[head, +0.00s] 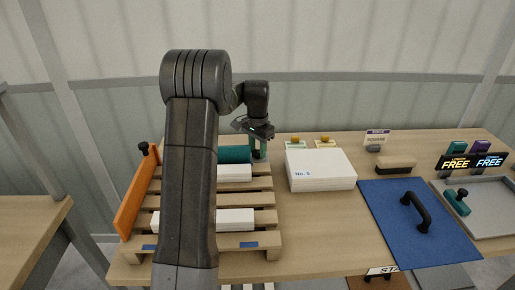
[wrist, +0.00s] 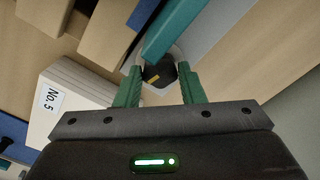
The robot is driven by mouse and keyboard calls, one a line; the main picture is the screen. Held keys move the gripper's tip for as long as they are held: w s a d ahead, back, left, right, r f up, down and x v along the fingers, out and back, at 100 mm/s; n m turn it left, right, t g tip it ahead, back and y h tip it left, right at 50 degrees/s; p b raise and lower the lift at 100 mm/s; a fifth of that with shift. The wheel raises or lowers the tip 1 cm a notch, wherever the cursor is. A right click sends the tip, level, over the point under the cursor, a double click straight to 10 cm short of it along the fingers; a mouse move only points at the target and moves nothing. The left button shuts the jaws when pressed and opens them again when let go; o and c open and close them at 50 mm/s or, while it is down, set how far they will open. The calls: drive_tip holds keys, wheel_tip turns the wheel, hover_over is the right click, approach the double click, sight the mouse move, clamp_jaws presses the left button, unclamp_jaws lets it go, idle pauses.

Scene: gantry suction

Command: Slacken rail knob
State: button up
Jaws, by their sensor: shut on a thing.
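In the wrist view, my gripper (wrist: 160,70) has its two green fingers on either side of a black knob (wrist: 158,74) with a yellow mark, and is shut on it. The knob sits at the end of a teal rail (wrist: 175,28). In the head view the teal rail (head: 234,154) lies along the back of a wooden pallet (head: 263,198), partly behind my arm. My gripper (head: 259,152) points down at the rail's right end; the knob is hidden there.
An orange board (head: 138,200) with a black knob (head: 145,149) stands at the pallet's left. White boxes (head: 235,219) lie on the pallet. A white stack marked No. 5 (head: 320,170) stands right of my gripper. Further right are a blue mat (head: 390,235) with a black handle and a grey tray (head: 490,222).

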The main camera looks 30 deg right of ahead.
sight(257, 151)
drive_tip(key=shift+n+p, duration=0.7)
drive_tip(key=shift+n, duration=2.2)
drive_tip(key=o, duration=1)
wheel_tip(257, 151, up, 14)
drive_tip(key=shift+f+b, duration=0.1)
drive_tip(key=shift+b, duration=0.25)
